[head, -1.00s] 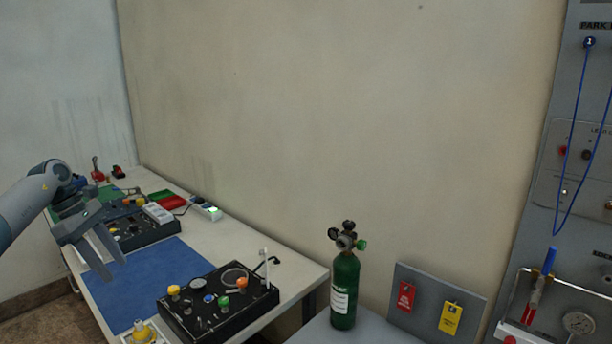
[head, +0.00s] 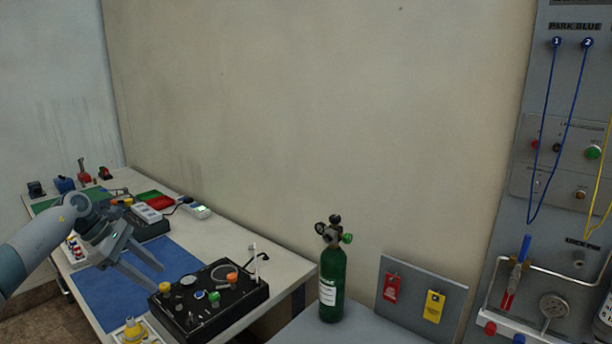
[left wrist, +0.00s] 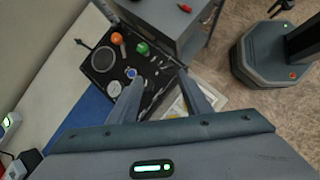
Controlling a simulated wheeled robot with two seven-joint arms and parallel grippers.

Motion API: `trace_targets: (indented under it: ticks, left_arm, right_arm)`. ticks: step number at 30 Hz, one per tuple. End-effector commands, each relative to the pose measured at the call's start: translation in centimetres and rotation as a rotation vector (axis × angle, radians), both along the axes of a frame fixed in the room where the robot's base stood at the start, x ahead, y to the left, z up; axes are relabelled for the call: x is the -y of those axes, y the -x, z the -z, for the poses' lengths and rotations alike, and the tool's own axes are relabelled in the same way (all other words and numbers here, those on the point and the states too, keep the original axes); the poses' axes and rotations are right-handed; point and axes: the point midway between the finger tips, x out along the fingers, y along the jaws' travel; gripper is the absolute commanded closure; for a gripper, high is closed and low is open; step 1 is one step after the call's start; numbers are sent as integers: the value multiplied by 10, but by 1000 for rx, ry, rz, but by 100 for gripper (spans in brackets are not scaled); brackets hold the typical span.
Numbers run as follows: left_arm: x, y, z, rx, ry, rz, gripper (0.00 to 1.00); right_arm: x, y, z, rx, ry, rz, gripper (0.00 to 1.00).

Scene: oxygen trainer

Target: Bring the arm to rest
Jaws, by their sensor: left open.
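My left gripper (head: 150,273) comes in from the left in the head view, open and empty, above the blue mat (head: 110,290) on the left bench. In the left wrist view its two fingers (left wrist: 160,102) are spread apart with nothing between them in their grip. Beyond the fingers is the black panel box (head: 215,302) with orange, green and white knobs; it also shows in the left wrist view (left wrist: 105,60). The fingers look apart from the box. My right gripper is in neither view.
A green oxygen cylinder (head: 331,290) stands upright on a grey surface, beside a board with red and yellow tags (head: 390,312). A grey wall panel (head: 545,90) with hanging blue cables is at the right. A yellow-topped item (head: 134,329) stands near the bench's front.

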Motion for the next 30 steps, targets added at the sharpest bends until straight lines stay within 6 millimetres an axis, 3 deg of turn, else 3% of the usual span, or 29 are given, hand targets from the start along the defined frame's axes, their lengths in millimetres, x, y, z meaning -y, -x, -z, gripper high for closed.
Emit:
trace_targets:
  ticks: [5, 7, 12, 15, 18, 22, 26, 30]
  left_arm:
    - [83, -13, 26, 47, 187, -47, 56]
    - [126, -16, 33, 59, 309, -92, 56]
    - [214, -12, 35, 39, 635, -242, 56]
    - [250, -6, 30, -9, 833, -354, 56]
    - [274, 3, 24, -81, 1031, -484, 56]
    - [285, 14, 21, -203, 1276, -679, 56]
    - [279, 27, 27, -352, 1506, -900, 56]
    - [258, 47, 49, -535, 1725, -1168, 56]
  right_arm:
    - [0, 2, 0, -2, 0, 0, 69]
    - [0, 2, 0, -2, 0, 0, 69]
    - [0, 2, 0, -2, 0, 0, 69]
    - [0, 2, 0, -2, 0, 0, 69]
    - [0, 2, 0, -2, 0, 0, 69]
    - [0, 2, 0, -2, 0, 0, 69]
    - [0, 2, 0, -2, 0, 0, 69]
    - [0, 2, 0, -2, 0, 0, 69]
